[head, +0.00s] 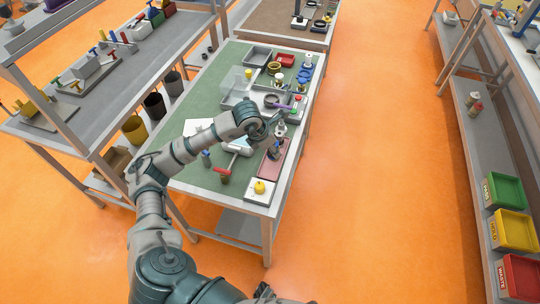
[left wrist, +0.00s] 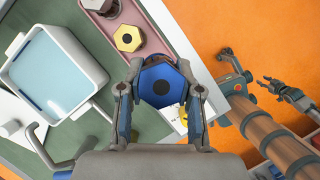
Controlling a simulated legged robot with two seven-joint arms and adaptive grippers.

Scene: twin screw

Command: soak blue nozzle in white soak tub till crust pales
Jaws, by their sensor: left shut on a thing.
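In the left wrist view my left gripper (left wrist: 160,98) is shut on the blue nozzle (left wrist: 146,81), a hexagonal piece with a dark centre hole. I cannot make out any crust on it. The white soak tub (left wrist: 97,76), with pale blue liquid, stands to the left of the nozzle, apart from it. In the head view the tub (head: 236,149) is partly hidden by my left arm, and my left gripper (head: 272,131) is over the table's right side; the nozzle is not clear there. My right gripper (left wrist: 268,84) shows small in the left wrist view, its fingers apart and empty.
A reddish tray (head: 270,168) lies along the table's right edge; in the left wrist view it holds a yellow hexagonal piece (left wrist: 128,33). A white square with a yellow knob (head: 260,187) is at the near corner. Trays and parts crowd the far end. Orange floor is clear at right.

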